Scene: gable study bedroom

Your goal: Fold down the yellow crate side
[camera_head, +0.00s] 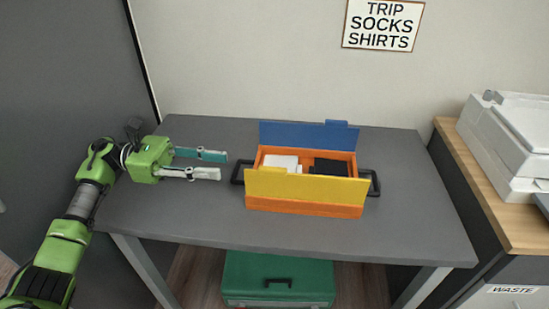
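An orange crate (303,209) stands on the grey table, with black handles at its left and right ends. Its yellow side (307,187) stands up along the front, tilted a little, above the orange front wall. A blue side (308,135) stands up along the back. Inside lie a white item (281,161) at the left and a black item (331,167) at the right; their lower parts are hidden. My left gripper (223,165) is open and empty to the left of the crate, its fingertips pointing right, just short of the left handle. My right gripper is not in view.
The grey table (410,215) is bare around the crate. A green case (278,285) stands on the floor under it. A wooden-topped cabinet (490,200) with a white printer (510,145) is at the right. A sign (383,25) hangs on the wall.

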